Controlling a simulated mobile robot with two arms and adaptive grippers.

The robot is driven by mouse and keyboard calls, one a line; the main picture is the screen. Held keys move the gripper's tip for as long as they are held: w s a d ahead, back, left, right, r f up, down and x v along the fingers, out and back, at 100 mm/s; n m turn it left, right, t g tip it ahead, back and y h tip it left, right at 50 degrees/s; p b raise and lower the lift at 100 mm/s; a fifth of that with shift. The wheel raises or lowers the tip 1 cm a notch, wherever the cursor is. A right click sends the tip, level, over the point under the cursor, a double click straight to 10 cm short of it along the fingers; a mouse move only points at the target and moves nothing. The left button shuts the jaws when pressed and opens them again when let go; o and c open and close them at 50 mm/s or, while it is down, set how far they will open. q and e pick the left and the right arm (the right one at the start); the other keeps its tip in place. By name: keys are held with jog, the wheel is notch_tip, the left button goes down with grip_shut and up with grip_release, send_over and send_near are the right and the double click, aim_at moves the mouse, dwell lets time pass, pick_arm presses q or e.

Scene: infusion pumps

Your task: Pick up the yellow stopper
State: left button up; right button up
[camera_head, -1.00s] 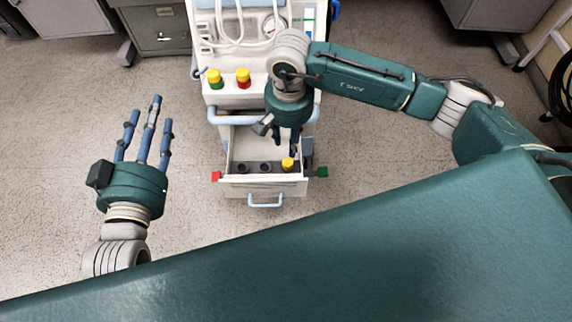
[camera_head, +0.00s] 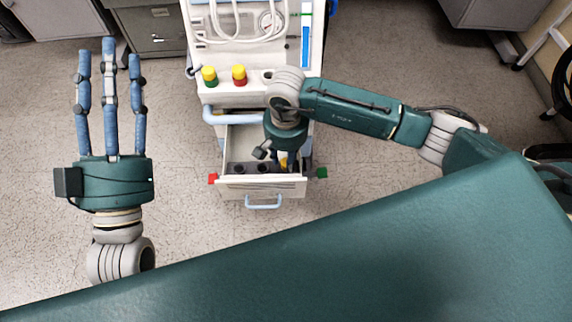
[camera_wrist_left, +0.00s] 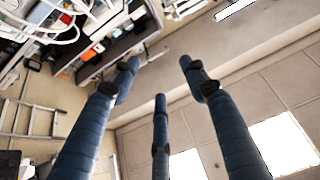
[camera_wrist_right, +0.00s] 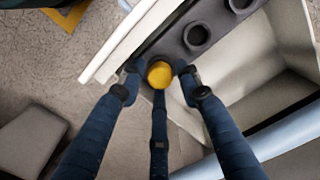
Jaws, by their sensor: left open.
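The yellow stopper (camera_wrist_right: 159,74) stands in the dark rack (camera_wrist_right: 162,45) at the front of the open drawer (camera_head: 262,186). In the head view the stopper (camera_head: 284,163) is partly hidden by my right gripper (camera_head: 285,160). In the right wrist view my right gripper (camera_wrist_right: 159,80) has its fingers spread around the stopper, with the tips close to its sides. I cannot tell whether they touch it. My left gripper (camera_head: 108,58) is open and empty over the floor at the left, its fingers pointing to the top of the picture.
The pump cart (camera_head: 250,90) carries two more yellow-topped stoppers, one on green (camera_head: 209,76) and one on red (camera_head: 239,75). The rack has empty round holes (camera_wrist_right: 196,36). Floor on the left is free.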

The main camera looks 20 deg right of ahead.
jog(key=shift+f, duration=0.1)
jog(key=c, duration=0.6)
pick_arm(q)
jog(key=shift+s+r, duration=0.1)
jog(key=shift+r, duration=0.1)
pick_arm(e)
jog(key=shift+r, duration=0.25)
notch_tip(320, 180, up, 4)
jog(key=shift+r+p, duration=0.2)
jog(key=shift+p, duration=0.55)
pick_arm(q)
notch_tip(320, 180, down, 14)
jog(key=w+a+g+y+p, duration=0.1)
jog(key=w+g+y+p, duration=0.15)
jog(key=g, duration=0.45)
jog(key=s+a+f+g+y, duration=0.1)
jog(key=s+a+f+g, duration=0.2)
jog(key=f, duration=0.8)
jog(key=s+g+p, duration=0.1)
jog(key=s+g, duration=0.1)
jog(key=shift+n+g+y, duration=0.3)
jog(key=shift+y, duration=0.05)
pick_arm(e)
notch_tip(320, 180, up, 15)
jog(key=shift+r, duration=0.1)
